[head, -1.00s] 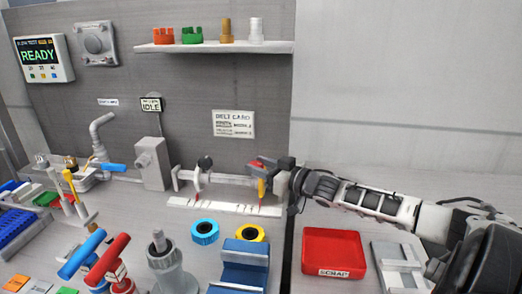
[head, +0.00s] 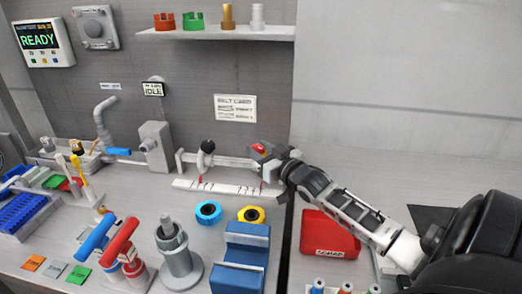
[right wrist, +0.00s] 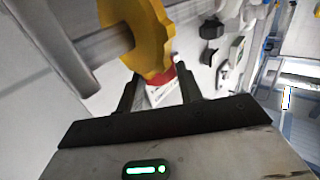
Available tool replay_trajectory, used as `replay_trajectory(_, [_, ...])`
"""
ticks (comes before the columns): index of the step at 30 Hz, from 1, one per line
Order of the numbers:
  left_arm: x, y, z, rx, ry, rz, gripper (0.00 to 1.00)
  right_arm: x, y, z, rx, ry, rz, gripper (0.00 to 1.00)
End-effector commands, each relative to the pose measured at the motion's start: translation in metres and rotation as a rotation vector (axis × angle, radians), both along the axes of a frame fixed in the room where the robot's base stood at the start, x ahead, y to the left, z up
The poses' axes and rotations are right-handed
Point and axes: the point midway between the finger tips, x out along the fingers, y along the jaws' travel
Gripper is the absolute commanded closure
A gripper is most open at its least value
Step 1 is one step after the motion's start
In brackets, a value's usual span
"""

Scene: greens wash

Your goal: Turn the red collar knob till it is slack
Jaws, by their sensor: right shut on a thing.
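The red collar knob (right wrist: 157,77) shows in the right wrist view below a yellow collar (right wrist: 150,30) on a grey bar (right wrist: 95,48). My right gripper (right wrist: 157,90) is shut around the knob, with one dark finger on each side. In the head view the gripper (head: 264,153) is at the right end of the horizontal bar (head: 232,161), and a bit of red (head: 259,148) shows there. The gripper hides most of the collar in that view. How tight the knob is cannot be seen. My left gripper is not in view.
A white scale strip (head: 225,188) lies below the bar. A black-knobbed part (head: 207,147) stands at the bar's left. Blue and yellow rings (head: 208,212), a blue block (head: 245,258) and a red scrap bin (head: 328,236) are nearer. A shelf (head: 215,34) is above.

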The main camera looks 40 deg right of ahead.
Motion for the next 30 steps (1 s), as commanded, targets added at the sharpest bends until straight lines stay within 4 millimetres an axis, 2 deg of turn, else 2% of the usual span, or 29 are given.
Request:
replay_trajectory(1, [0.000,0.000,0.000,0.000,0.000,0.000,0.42,0.000,0.000,0.001,-0.002,-0.003,0.001,0.86])
replay_trajectory(2, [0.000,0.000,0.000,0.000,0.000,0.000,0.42,0.000,0.000,0.001,-0.002,-0.003,0.001,0.58])
replay_trajectory(3, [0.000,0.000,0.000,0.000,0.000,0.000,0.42,0.000,0.000,0.001,-0.002,-0.003,0.001,0.47])
replay_trajectory(4, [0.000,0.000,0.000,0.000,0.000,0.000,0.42,0.000,0.000,0.001,-0.002,-0.003,0.001,0.42])
replay_trajectory(12, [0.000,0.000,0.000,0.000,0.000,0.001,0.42,0.000,0.000,0.001,-0.001,-0.002,0.001,0.42])
replay_trajectory(16, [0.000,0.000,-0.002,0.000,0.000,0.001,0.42,0.000,0.000,0.009,-0.002,-0.003,0.002,0.42])
replay_trajectory(20, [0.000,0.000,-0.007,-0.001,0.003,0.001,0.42,0.000,0.000,0.030,-0.005,-0.007,0.003,0.42])
replay_trajectory(30, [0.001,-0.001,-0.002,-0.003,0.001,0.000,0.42,-0.041,0.035,0.095,-0.002,-0.005,0.004,0.42])
